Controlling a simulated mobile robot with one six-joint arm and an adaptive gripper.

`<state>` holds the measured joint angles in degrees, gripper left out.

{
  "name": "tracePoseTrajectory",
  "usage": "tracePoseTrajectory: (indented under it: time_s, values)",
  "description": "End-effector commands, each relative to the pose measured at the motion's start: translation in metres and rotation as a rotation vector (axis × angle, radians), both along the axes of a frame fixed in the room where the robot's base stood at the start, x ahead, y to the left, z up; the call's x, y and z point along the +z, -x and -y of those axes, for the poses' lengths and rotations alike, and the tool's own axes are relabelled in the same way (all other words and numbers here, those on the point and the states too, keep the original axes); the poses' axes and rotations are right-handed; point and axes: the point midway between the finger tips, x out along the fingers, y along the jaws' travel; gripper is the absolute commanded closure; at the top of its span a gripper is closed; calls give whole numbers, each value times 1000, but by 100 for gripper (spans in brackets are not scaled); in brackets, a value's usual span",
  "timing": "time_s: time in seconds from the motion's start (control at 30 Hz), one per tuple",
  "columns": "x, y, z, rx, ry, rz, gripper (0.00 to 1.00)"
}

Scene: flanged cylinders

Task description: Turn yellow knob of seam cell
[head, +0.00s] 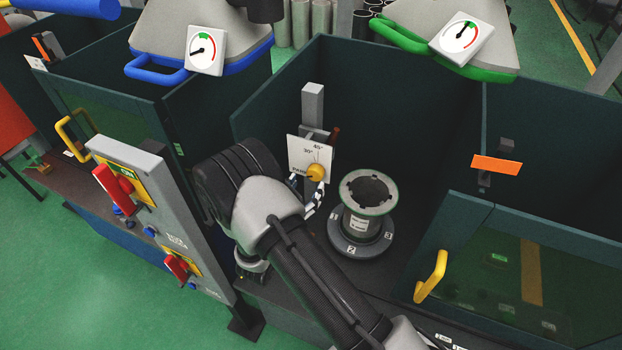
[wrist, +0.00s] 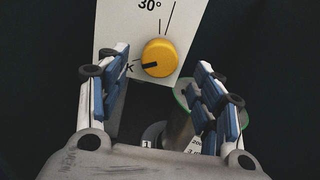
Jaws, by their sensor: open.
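The yellow knob (head: 316,172) sits on a white dial plate (head: 297,153) fixed to a grey post inside the dark-walled cell. In the wrist view the knob (wrist: 159,57) has a black pointer mark directed left, slightly downward, towards a partly hidden label ending in K. A 30° mark is above it on the plate (wrist: 120,25). My gripper (wrist: 159,88) is open, its two blue-padded fingers apart to the left and right below the knob. No finger visibly touches the knob. In the head view my gripper (head: 311,200) is mostly hidden behind my arm, close to the plate.
A grey flanged cylinder (head: 369,190) stands on a numbered round base (head: 361,238) right of the knob. A grey panel with red switches (head: 118,190) stands at left. The cell's dark walls (head: 400,100) enclose the space; a yellow-handled door (head: 431,277) is at right.

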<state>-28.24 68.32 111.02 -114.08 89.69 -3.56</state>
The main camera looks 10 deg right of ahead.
Motion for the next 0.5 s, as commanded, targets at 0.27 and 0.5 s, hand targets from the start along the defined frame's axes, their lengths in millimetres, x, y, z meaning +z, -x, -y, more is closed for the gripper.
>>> tracePoseTrajectory:
  time_s: [0.27,0.5]
  values:
    - [0,-29,23,-2,1,1,39]
    - [0,-33,26,-1,1,-1,39]
